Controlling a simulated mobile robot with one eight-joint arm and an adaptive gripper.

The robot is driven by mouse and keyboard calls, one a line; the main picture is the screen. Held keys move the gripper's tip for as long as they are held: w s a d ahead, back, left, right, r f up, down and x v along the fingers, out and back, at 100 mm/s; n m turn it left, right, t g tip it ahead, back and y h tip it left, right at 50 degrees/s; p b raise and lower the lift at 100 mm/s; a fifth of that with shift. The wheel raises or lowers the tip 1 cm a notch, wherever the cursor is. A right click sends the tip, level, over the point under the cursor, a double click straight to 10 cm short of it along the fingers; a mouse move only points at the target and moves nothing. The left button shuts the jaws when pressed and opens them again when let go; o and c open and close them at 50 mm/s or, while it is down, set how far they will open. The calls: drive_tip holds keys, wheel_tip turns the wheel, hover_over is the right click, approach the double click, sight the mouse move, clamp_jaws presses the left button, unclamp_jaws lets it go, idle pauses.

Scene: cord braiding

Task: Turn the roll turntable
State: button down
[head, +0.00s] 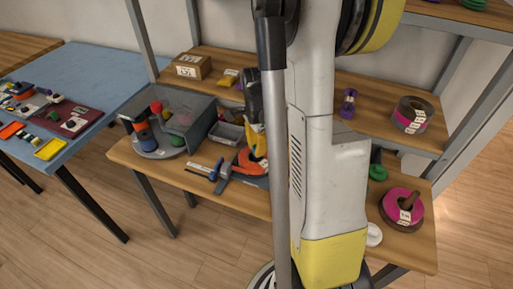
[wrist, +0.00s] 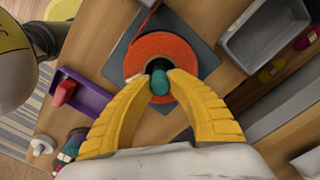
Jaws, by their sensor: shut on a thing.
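An orange roll (wrist: 150,55) of cord or tape lies flat on a dark grey square base (wrist: 205,58) in the wrist view. The roll (head: 244,161) also shows on the bench in the head view, partly behind my gripper. My gripper (wrist: 160,78) points down at the middle of the roll. Its yellow fingers are shut on a small teal knob (wrist: 159,83) at the roll's centre hole. I cannot tell whether the knob is fixed to the base. In the head view my yellow fingers (head: 258,143) are seen over the roll, and their tips are partly hidden.
A blue clamp-like tool (head: 219,176) lies in front of the roll. A pink roll (head: 402,208) lies right.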

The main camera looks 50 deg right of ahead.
idle(0.3)
drive_tip(key=c, duration=1.2)
unclamp_jaws()
wheel_tip(320, 180, up, 12)
drive_tip(key=shift+r, duration=0.1)
drive_tip(key=s+a+r+n+t, duration=0.1)
drive_tip(key=a+n+t, duration=0.1)
drive_tip(key=a+n, duration=0.5)
drive_tip(key=s+a+r+n+t, duration=0.1)
drive_tip(key=s+a+n+t, duration=0.1)
drive_tip(key=a+n, duration=0.5)
drive_tip(key=s+a+r+n+t, duration=0.2)
drive_tip(key=a+n, duration=0.5)
drive_tip(key=a, duration=0.4)
drive_tip(key=shift+s+a+r+n+t, duration=0.1)
drive_tip(key=shift+s+a+n+t, duration=0.2)
drive_tip(key=shift+t, duration=0.3)
